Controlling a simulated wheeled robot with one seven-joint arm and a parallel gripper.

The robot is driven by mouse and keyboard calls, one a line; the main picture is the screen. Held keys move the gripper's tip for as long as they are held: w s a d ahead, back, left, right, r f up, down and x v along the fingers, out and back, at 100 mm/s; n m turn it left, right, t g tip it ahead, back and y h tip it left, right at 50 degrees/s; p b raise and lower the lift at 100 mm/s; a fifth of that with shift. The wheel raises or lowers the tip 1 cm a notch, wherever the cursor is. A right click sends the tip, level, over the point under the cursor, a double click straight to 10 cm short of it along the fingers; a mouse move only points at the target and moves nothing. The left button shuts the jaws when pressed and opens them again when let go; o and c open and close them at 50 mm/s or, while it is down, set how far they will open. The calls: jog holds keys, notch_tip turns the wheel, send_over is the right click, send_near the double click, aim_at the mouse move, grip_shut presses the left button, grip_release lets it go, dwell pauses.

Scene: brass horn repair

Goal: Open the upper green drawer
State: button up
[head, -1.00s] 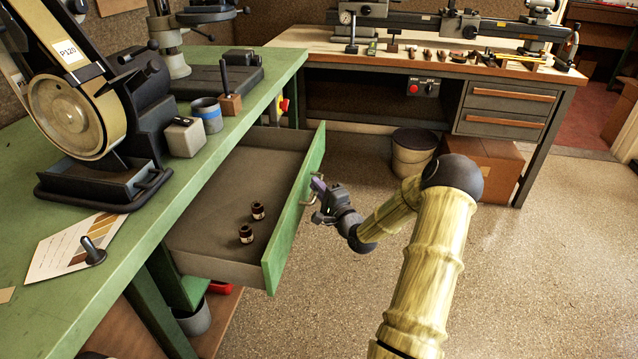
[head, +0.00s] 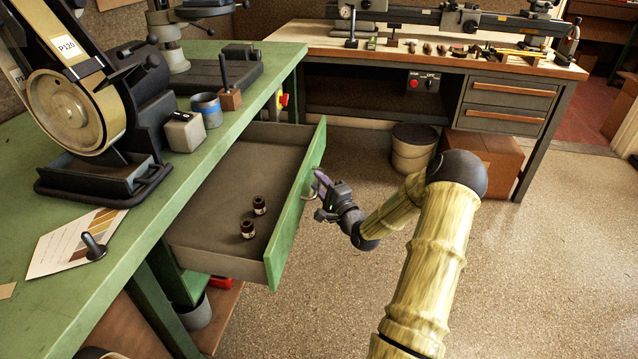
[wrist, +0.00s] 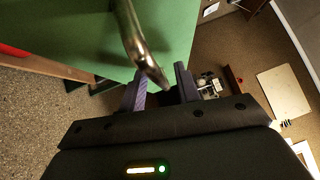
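The green-fronted drawer (head: 290,225) under the green bench stands pulled well out, its grey inside showing. Two small dark jars, one (head: 259,204) behind the other (head: 247,229), stand in it. Its metal handle (head: 307,192) is on the outer face of the front. My gripper (head: 321,186) is right at the handle, on the side away from the drawer. In the wrist view the handle (wrist: 138,42) curves down toward the gap between my gripper's two fingers (wrist: 161,88). The fingers are spread apart, and I see no grip on the bar.
A wooden-topped bench (head: 420,50) with two grey drawers stands behind. A bin (head: 412,150) and a carton (head: 490,160) stand below it. The floor at right is clear.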

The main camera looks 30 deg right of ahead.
jog(key=s+f+p, duration=0.2)
jog(key=s, duration=1.4)
jog(key=shift+s+d, duration=0.2)
jog(key=shift+s, duration=0.15)
jog(key=shift+w+f, duration=0.1)
jog(key=shift+f, duration=0.05)
